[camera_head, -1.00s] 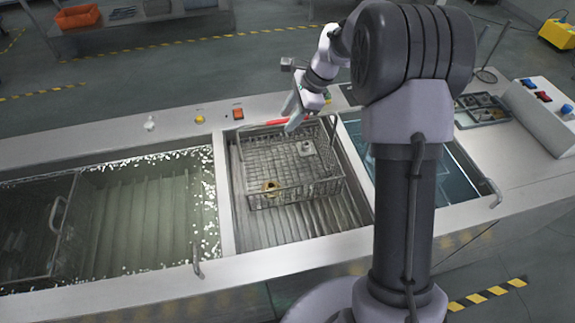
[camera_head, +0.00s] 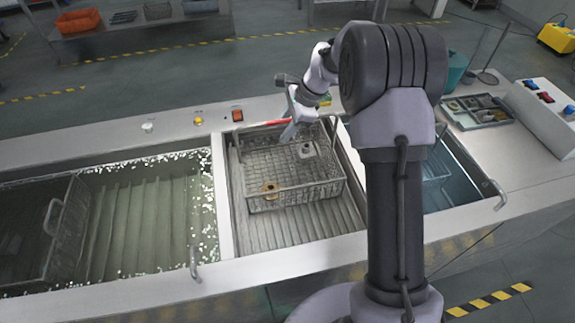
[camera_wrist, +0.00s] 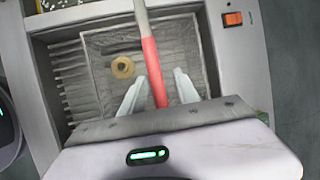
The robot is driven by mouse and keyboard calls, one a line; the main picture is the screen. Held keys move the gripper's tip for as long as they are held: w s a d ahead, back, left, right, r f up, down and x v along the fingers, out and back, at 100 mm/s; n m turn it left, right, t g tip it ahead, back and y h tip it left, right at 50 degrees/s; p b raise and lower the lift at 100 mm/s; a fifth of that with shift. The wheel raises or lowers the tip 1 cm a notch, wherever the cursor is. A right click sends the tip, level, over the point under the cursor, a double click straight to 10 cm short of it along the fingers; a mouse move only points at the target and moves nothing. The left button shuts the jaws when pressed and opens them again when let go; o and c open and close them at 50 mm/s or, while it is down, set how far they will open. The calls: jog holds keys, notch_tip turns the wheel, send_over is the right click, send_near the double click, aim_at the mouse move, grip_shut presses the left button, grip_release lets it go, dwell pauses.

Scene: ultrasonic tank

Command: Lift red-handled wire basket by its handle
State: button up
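The wire basket (camera_head: 322,190) sits in the middle tank, with its grid floor low in the basin. Its red handle (camera_head: 262,124) crosses above the basket's far side. In the wrist view the red handle (camera_wrist: 150,62) runs between the two pale fingers of my gripper (camera_wrist: 157,90), with gaps visible on both sides. My gripper (camera_head: 288,137) is open at the handle, and one finger hides part of the red grip in the head view. A brass ring (camera_head: 269,188) and a small grey part (camera_head: 305,151) lie in the basket.
A left tank (camera_head: 216,215) holds greenish liquid and another basket (camera_head: 62,225). A right tank (camera_head: 470,190) with bluish liquid is partly hidden by my arm. A tray of parts (camera_head: 480,122) and a switch box (camera_head: 545,110) stand at the right.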

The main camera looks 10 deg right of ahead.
jog(key=shift+c, duration=0.5)
grip_shut()
jog(key=shift+r, duration=0.15)
notch_tip(320, 180, up, 20)
jog(key=p, duration=1.2)
